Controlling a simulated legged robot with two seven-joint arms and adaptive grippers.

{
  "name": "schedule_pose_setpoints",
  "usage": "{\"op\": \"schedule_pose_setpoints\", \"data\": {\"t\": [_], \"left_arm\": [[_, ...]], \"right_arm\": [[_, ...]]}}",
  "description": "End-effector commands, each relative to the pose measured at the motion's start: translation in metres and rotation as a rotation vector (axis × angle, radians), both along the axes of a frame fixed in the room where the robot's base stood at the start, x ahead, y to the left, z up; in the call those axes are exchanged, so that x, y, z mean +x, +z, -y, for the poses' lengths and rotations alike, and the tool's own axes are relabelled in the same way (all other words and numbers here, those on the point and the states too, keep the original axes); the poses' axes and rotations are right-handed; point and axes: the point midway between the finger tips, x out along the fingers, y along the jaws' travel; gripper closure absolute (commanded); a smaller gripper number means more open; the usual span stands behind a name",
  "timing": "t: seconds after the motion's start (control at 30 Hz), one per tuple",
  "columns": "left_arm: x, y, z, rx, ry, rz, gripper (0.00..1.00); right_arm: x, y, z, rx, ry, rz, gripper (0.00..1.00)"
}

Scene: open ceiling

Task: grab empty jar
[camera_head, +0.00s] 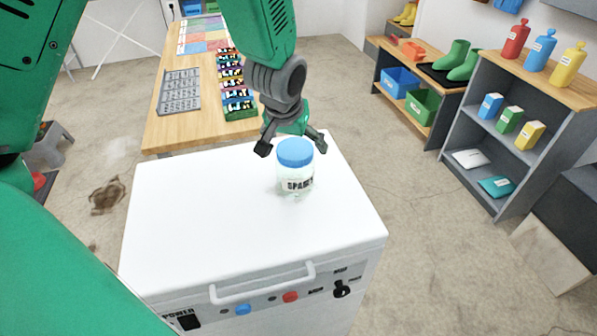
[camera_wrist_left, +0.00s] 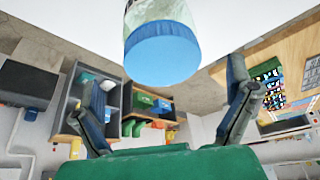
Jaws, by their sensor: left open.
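A clear jar (camera_head: 297,182) with a blue lid and a dark-lettered label stands upright on the white top of a cabinet (camera_head: 190,215). The jar looks empty through its side. My left gripper (camera_head: 292,146) is open just behind the jar in the head view, its fingers spread to either side near lid height. In the left wrist view the jar's blue lid (camera_wrist_left: 162,50) is ahead of and between the two open fingers (camera_wrist_left: 165,100). I cannot tell whether a finger touches it. My right gripper is not in view.
The cabinet front has a handle (camera_head: 268,288), buttons and a knob. A wooden table (camera_head: 180,130) with a grey tray and colourful boxes stands behind. Shelves (camera_head: 545,85) with bottles, boxes and bins stand at right. The white top around the jar is clear.

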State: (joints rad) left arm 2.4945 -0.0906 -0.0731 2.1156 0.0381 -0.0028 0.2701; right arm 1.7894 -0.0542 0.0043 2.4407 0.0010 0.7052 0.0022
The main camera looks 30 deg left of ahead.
Motion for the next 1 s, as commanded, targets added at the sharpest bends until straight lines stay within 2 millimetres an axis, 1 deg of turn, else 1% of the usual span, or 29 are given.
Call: {"op": "schedule_pose_setpoints", "data": {"t": [0.03, 0.1, 0.2, 0.33, 0.53, 0.57, 0.6, 0.67, 0.7, 0.77, 0.8, 1.0], "left_arm": [[0.002, -0.009, -0.001, -0.001, 0.0, -0.004, 0.03], [0.007, -0.021, 0.0, -0.001, 0.0, -0.004, 0.03], [0.012, -0.033, -0.001, -0.002, 0.002, -0.005, 0.03], [0.016, -0.04, -0.001, 0.0, 0.001, -0.001, 0.03], [0.015, -0.039, 0.001, 0.002, 0.001, 0.0, 0.03], [0.015, -0.039, 0.001, 0.002, 0.001, 0.0, 0.07], [0.015, -0.039, 0.001, 0.002, 0.001, -0.001, 0.21], [0.016, -0.039, 0.0, 0.001, 0.0, 0.0, 0.42], [0.016, -0.039, 0.0, 0.0, 0.001, -0.001, 0.56], [0.016, -0.04, -0.001, -0.001, 0.001, -0.001, 0.77], [0.016, -0.04, -0.001, -0.001, 0.001, -0.001, 0.8], [0.016, -0.04, -0.001, -0.002, 0.001, -0.001, 0.8]], "right_arm": [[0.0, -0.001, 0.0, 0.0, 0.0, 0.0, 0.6], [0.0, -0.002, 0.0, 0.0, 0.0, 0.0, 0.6], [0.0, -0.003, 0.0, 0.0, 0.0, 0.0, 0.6], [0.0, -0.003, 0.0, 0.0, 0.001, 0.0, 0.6], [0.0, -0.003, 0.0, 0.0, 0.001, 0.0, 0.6], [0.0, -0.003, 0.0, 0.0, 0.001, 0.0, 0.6], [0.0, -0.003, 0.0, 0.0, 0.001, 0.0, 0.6], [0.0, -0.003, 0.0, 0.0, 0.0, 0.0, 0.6], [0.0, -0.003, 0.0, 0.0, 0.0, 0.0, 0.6], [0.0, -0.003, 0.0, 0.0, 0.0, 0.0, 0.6], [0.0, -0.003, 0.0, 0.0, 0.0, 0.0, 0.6], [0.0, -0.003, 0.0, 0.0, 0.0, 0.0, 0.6]]}}
